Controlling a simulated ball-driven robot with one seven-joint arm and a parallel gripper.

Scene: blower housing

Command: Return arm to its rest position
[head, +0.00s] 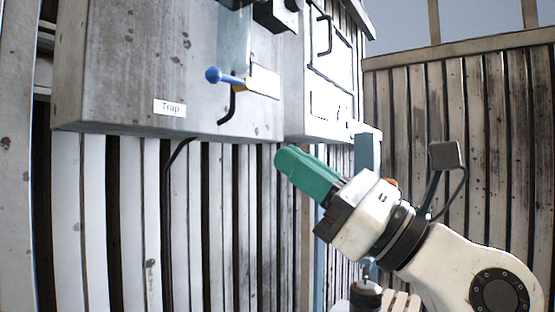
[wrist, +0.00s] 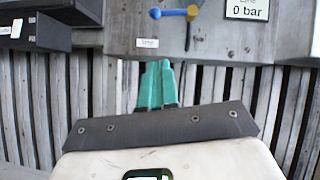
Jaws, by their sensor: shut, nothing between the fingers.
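My gripper (head: 281,157) has green fingers and is in the lower middle of the head view, on my white arm. The fingers are shut together with nothing between them. They point up and left, in front of the slatted wall and just below the grey cabinet's lower edge. In the wrist view my gripper (wrist: 158,66) points ahead toward the cabinet's underside. I cannot tell how far the fingertips are from the cabinet.
A grey cabinet (head: 130,70) carries a "Trap" label (head: 169,108) and a blue-knobbed lever (head: 226,78). A sign reading "0 bar" (wrist: 247,10) shows in the wrist view. A black cable (head: 167,220) hangs below the cabinet. A slatted wall (head: 490,150) stands at right.

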